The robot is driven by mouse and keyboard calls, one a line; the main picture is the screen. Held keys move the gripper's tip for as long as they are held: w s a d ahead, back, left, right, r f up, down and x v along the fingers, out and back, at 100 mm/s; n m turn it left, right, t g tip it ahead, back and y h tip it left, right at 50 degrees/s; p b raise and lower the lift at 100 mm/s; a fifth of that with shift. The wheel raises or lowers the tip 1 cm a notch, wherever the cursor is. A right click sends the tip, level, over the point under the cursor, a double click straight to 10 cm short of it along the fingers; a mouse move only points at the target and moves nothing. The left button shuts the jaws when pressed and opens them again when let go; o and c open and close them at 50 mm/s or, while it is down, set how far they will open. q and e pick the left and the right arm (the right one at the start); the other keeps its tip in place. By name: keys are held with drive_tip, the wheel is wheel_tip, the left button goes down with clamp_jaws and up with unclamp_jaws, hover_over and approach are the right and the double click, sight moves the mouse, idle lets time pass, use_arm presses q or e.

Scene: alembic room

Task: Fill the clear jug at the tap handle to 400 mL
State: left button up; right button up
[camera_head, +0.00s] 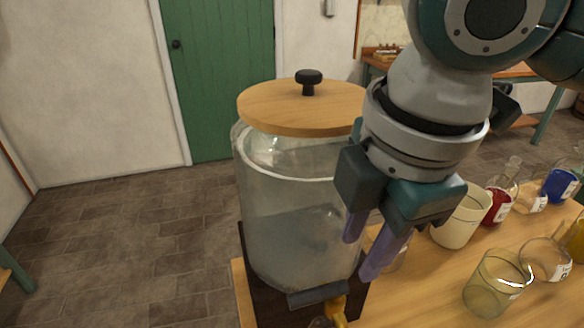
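A large glass dispenser (290,215) with a round wooden lid stands at the table's left end, with cloudy-looking liquid inside. Its brass tap (338,307) shows at the bottom edge of the picture, below a dark bar (318,294); the rest of the tap is cut off. My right gripper (365,250) points down in front of the dispenser's right side, above the tap. Its two purple fingers are apart with nothing seen between them. A clear glass vessel (400,256) is mostly hidden behind the fingers; I cannot tell whether it is the jug. My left gripper is out of view.
On the wooden table (425,295) to the right stand a cream beaker (458,222), a greenish glass (492,288), a clear round glass (545,262), a red flask (499,205) and a blue bottle (560,184). Open floor (130,245) lies to the left.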

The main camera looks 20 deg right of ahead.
sight(344, 285)
drive_tip(key=f, duration=0.3)
drive_tip(key=w+f, duration=0.1)
drive_tip(key=f, duration=0.5)
drive_tip(key=shift+w+f+b, duration=0.15)
drive_tip(key=shift+w+b, duration=0.15)
clamp_jaws()
drive_tip(key=shift+c, duration=1.5)
unclamp_jaws()
clamp_jaws()
